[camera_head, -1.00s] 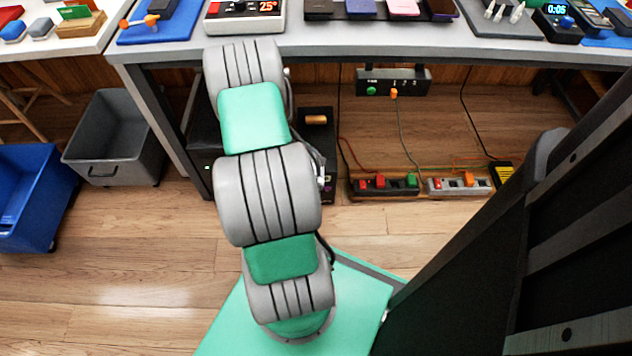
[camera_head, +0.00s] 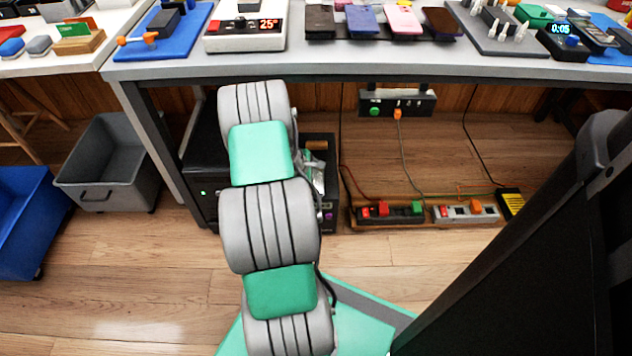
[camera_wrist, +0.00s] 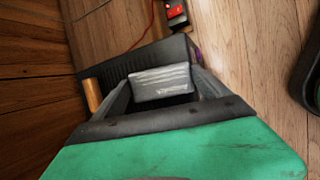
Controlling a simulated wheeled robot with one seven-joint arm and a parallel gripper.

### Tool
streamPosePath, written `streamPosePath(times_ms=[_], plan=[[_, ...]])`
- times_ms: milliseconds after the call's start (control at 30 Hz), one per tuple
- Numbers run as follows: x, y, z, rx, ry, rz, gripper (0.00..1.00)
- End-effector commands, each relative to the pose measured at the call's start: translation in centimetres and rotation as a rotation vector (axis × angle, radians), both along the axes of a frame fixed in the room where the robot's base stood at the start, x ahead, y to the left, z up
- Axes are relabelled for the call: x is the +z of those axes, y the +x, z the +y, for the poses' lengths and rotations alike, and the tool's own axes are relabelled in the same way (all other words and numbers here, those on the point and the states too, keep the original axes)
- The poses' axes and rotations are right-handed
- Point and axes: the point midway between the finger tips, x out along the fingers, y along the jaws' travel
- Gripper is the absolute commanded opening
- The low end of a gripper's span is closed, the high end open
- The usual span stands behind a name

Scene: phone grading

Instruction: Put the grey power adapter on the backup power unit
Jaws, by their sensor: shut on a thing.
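The grey power adapter (camera_wrist: 160,80) is a ribbed grey block in the wrist view. My gripper (camera_wrist: 163,90) is shut on it, one finger at each side.
Power strips (camera_head: 390,213) (camera_head: 466,212) lie to the right with cables. Another black cabinet (camera_head: 205,170) with a green light stands to the left. The table edge (camera_head: 400,66) overhangs.

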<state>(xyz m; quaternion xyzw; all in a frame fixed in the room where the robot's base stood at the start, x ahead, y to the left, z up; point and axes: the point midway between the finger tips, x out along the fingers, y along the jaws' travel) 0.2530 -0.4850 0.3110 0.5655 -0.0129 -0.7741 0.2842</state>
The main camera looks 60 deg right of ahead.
Motion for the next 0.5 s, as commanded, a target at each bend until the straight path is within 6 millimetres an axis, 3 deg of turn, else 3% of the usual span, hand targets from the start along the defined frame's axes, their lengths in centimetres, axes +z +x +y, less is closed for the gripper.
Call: streamPosePath(times_ms=[500], plan=[[-0.47, 0.02, -0.03, 0.000, -0.002, -0.001, 0.39]])
